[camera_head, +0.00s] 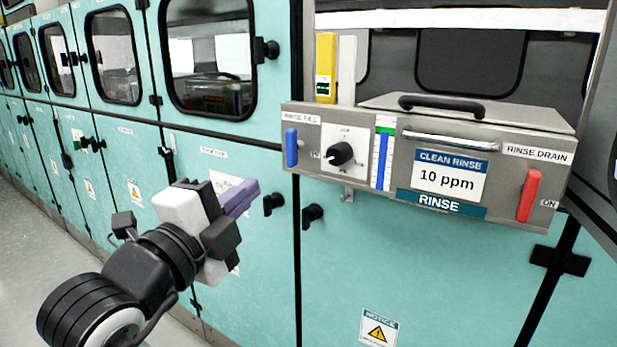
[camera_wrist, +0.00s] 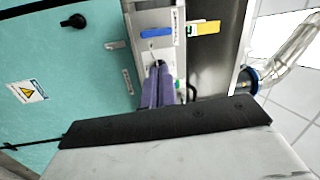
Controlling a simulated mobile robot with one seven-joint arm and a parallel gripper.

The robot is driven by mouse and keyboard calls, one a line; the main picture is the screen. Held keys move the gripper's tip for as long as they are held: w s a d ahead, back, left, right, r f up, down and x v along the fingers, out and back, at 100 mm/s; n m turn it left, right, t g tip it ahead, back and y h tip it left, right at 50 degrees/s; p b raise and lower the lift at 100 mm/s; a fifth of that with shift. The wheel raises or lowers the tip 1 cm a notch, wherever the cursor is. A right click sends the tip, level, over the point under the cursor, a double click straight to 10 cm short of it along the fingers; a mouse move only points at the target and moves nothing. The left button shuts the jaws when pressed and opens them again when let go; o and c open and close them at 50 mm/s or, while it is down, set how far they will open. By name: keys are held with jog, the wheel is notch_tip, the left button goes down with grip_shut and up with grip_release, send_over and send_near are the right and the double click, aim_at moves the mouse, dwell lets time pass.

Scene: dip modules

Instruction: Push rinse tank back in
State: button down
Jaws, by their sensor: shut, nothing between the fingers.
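The rinse tank (camera_head: 400,150) is a grey metal box in the upper right of the head view, with a RINSE label, a "10 ppm" sign and a front bar handle (camera_head: 443,141). Its front stands out past the teal cabinet face, and its lid with a black handle (camera_head: 441,106) shows on top. My gripper (camera_head: 250,190) has purple fingers, shut and empty, left of the tank and apart from it in the head view. In the wrist view the fingers (camera_wrist: 158,68) point toward a grey panel with a blue lever (camera_wrist: 156,32). The gap to the panel is unclear.
The tank front carries a blue lever (camera_head: 291,147), a black knob (camera_head: 340,153) and a red lever (camera_head: 528,195). A yellow piece (camera_head: 326,67) stands behind it. Teal cabinets with windows (camera_head: 209,55) line the left. Floor (camera_head: 35,250) is open at the far left.

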notch_tip(320, 180, down, 2)
jog(key=d+m+g, duration=0.2)
jog(key=p, duration=0.3)
send_near(325, 171)
jog(key=x, duration=0.7)
jog(key=x, duration=2.1)
jog(key=shift+d, duration=0.2)
jog(key=shift+r, duration=0.4)
